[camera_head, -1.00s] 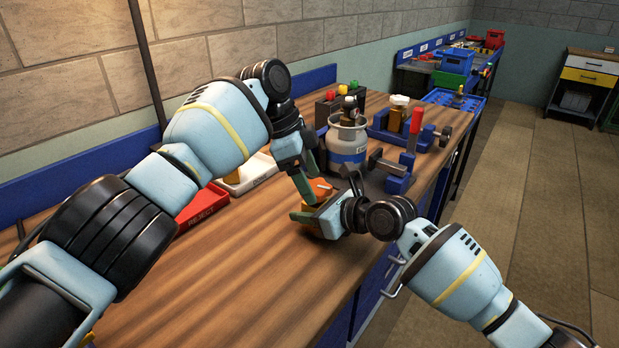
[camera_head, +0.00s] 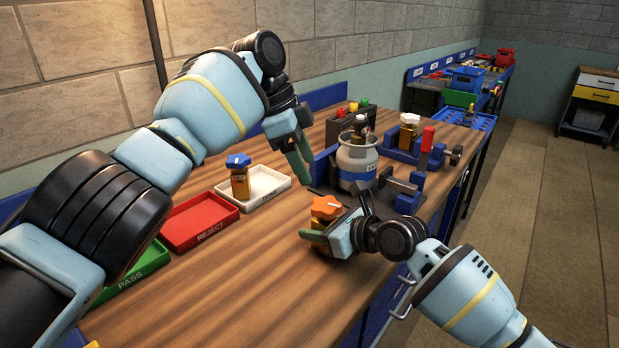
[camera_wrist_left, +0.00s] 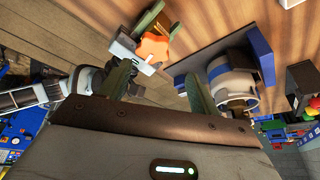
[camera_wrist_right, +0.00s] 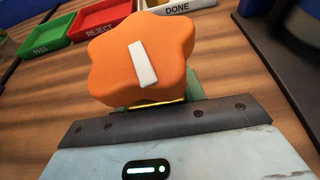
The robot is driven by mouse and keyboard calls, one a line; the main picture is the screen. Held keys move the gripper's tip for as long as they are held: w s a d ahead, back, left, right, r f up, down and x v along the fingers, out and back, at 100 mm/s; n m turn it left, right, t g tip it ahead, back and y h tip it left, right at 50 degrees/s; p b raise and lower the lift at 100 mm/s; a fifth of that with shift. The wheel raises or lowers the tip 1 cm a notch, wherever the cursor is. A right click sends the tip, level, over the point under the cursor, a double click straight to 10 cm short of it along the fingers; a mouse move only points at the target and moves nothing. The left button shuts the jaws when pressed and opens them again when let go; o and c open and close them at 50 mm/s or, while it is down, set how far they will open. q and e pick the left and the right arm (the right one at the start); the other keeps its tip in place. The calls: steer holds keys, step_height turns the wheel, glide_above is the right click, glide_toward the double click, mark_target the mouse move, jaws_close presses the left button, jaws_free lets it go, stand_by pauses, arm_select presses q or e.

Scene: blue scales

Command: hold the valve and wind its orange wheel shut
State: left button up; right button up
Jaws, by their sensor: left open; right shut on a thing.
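The valve's orange lobed wheel (camera_head: 325,207) faces up, and a brassy body shows a little beneath it. My right gripper (camera_head: 328,238) is shut on the valve body below the wheel, low over the near part of the bench. In the right wrist view the wheel (camera_wrist_right: 143,57) hides most of the body and fingers, and a white bar mark lies across its top. My left gripper (camera_head: 300,165) is open and empty, above and behind the wheel. In the left wrist view, the wheel (camera_wrist_left: 155,45) lies beyond the open fingers (camera_wrist_left: 157,88), apart from them.
Red (camera_head: 200,222) and green (camera_head: 135,275) trays lie left. The front bench is clear.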

arm_select(q)
steer(key=w+a+r+n+t+y, duration=0.1)
steer(key=w+a+r+n+t, duration=0.1)
steer(key=w+r+t, duration=0.5)
steer(key=w+a+r+n+t+y, duration=0.1)
steer(key=w+a+r+n+t, duration=0.15)
steer(key=r+t, duration=0.45)
steer(key=n+g+h, duration=0.2)
steer(key=g+h, duration=0.5)
steer(key=h, duration=0.2)
glide_toward(323, 205)
steer(key=x, duration=0.8)
steer(key=shift+w+d+f, duration=0.15)
steer(key=shift+w+d, duration=0.1)
